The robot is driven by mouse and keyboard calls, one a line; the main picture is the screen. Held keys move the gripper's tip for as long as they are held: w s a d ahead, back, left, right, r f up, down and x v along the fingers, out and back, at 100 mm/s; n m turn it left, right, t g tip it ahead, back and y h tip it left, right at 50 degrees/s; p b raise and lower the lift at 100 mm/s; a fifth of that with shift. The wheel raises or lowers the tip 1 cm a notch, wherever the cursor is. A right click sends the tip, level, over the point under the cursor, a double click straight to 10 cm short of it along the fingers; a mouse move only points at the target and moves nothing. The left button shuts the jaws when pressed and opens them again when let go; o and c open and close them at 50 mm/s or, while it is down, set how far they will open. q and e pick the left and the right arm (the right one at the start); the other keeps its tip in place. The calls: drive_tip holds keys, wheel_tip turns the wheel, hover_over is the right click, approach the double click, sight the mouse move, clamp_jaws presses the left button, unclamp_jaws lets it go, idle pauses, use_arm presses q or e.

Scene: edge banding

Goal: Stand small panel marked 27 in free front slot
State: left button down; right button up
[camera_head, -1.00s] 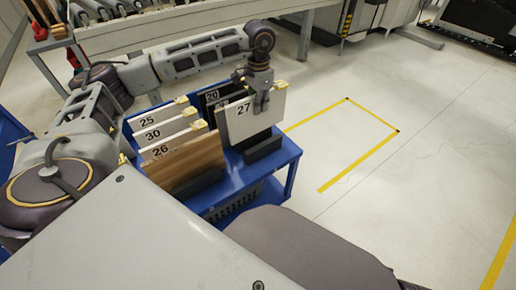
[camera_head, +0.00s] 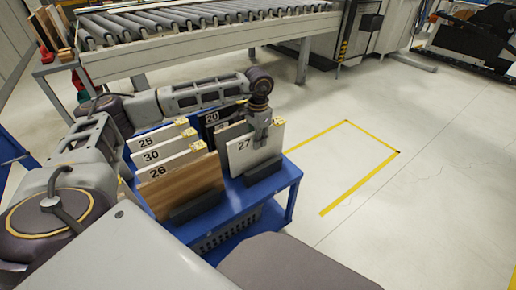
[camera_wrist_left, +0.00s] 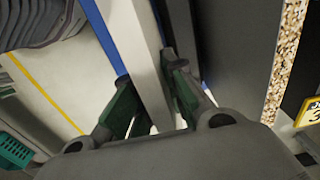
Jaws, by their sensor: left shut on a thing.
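The small white panel marked 27 (camera_head: 243,157) stands upright at the front right of the blue cart (camera_head: 222,225), its lower edge at a black slot block (camera_head: 263,171). Whether it is fully seated in the slot I cannot tell. My left gripper (camera_head: 262,140) is shut on the upper right part of panel 27. In the left wrist view the panel (camera_wrist_left: 135,50) shows edge-on between the green-padded fingers (camera_wrist_left: 150,100). My right gripper is not in view.
Panels 25 (camera_head: 148,140), 30 (camera_head: 155,157) and brown-faced 26 (camera_head: 185,188) stand to the left in the cart. Dark panel 20 (camera_head: 211,118) stands behind. A roller conveyor (camera_head: 200,25) is at the back.

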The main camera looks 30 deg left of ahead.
sight(258, 164)
use_arm(q)
wheel_tip(258, 164, down, 3)
drive_tip(key=shift+f+b, duration=0.15)
drive_tip(key=shift+b, duration=0.4)
drive_tip(key=shift+f, duration=0.2)
drive_tip(key=c, duration=1.5)
unclamp_jaws()
drive_tip(key=shift+f, duration=0.1)
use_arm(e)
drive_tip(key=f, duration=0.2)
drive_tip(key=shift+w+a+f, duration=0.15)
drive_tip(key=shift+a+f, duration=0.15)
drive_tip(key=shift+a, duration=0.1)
use_arm(q)
drive_tip(key=shift+o, duration=0.2)
